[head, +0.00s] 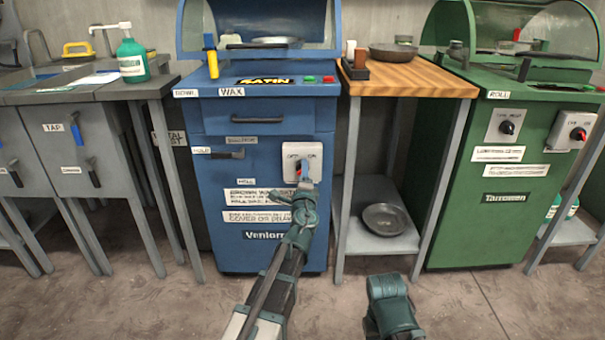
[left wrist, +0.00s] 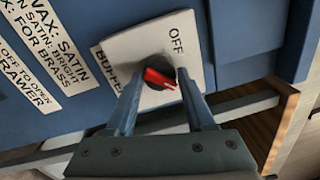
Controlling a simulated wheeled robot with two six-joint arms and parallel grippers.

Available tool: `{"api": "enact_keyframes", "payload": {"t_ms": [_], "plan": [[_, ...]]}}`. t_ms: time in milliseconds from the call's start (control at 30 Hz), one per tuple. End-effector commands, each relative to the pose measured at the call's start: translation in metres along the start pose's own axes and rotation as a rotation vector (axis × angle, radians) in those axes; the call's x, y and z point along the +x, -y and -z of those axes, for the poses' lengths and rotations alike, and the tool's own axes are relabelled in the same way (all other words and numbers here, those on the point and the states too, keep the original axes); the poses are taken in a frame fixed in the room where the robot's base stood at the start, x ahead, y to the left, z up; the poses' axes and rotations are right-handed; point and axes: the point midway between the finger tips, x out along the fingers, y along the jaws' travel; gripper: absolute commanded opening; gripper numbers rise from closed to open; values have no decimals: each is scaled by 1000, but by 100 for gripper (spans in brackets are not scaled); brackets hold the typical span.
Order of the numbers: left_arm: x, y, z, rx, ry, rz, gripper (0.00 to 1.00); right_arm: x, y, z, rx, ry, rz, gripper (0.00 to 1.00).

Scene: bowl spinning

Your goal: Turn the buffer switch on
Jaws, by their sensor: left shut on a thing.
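The buffer switch is a black knob with a red pointer on a white plate (head: 291,171) at the upper right of the blue cabinet's front. In the left wrist view the red knob (left wrist: 160,79) sits between the two fingers, and the plate (left wrist: 130,42) shows the word OFF. The red pointer lies slanted across the knob; the ON label is hidden in that view. My left gripper (head: 303,187) is at the switch, its fingers closed on the knob, also in the left wrist view (left wrist: 158,95). My right gripper's fingers do not show; only a teal part of my right arm is at the bottom.
The blue cabinet (head: 262,118) has a drawer above and a black lever left of the switch. A wooden-topped stand (head: 415,77) with a metal bowl (head: 390,219) on its lower shelf stands right of it. A green machine (head: 505,222) stands farther right. The front floor is clear.

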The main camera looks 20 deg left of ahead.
Motion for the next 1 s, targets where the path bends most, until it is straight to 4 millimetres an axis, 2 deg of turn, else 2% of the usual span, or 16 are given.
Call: {"api": "enact_keyframes", "payload": {"t_ms": [100,133,267,533,667,1000], "plan": [[-1,0,2,2,-4,0,0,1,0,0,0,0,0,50],[-1,0,2,2,-4,0,57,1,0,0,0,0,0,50],[-1,0,1,1,-3,0,81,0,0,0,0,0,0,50],[-1,0,0,0,-1,0,82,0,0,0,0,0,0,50],[-8,0,1,0,0,0,82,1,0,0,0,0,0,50],[-69,-1,3,1,7,-2,82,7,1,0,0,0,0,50]]}}
